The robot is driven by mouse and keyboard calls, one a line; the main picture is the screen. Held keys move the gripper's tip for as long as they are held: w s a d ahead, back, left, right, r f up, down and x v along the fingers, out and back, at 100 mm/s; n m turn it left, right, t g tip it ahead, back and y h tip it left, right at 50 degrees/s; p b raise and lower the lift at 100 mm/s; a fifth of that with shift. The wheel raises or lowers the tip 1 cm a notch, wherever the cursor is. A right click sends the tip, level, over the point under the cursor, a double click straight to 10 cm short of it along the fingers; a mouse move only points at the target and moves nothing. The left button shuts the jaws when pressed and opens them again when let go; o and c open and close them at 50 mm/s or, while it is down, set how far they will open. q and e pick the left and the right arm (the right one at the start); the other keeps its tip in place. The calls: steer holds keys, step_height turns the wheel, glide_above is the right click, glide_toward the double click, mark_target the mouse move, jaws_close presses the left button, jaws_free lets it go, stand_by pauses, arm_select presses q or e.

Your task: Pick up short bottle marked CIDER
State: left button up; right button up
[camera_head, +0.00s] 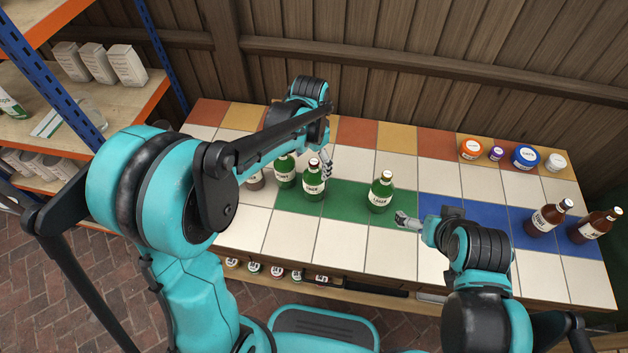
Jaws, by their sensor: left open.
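No label clearly reads CIDER at this size. On the tiled counter (341,240), a green bottle (381,194) stands upright right of centre; its label looks like LAGER. Two more green bottles stand to its left, a nearer one (314,185) and one farther left (286,174). Another bottle (255,182) is mostly hidden behind my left arm. Two brown bottles stand at the right, one (546,219) beside the other (593,228). My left gripper (327,168) is open and empty, just right of the nearer green bottle's top. My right gripper (402,219) is low over the counter, near the lone green bottle.
Orange, purple, blue and white lidded jars (525,157) stand at the back right. A wooden fence (400,50) rises behind the counter. A shelf unit (130,104) with boxes stands at the left. Small labelled items (275,271) sit below the counter's front edge. White tiles in the middle are clear.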

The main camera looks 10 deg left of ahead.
mark_target(314, 178)
arm_select(q)
steer(key=shift+w+d+f, duration=0.15)
steer(key=shift+w+f, duration=0.1)
steer(key=shift+f, duration=0.2)
steer(key=shift+w+d+f, duration=0.1)
steer(key=shift+w+f, duration=0.1)
steer(key=shift+f, duration=0.2)
step_height(314, 178, down, 2)
steer(key=shift+f+m+b, duration=0.1)
steer(key=shift+m+b, duration=0.2)
steer(key=shift+b, duration=0.15)
step_height(314, 178, down, 6)
steer(key=b, duration=0.2)
steer(key=shift+w+r+b, duration=0.1)
steer(key=shift+r+b, duration=0.15)
steer(key=shift+b, duration=0.15)
steer(key=shift+r, duration=0.1)
steer(key=c, duration=1.8)
steer(key=shift+r, duration=0.1)
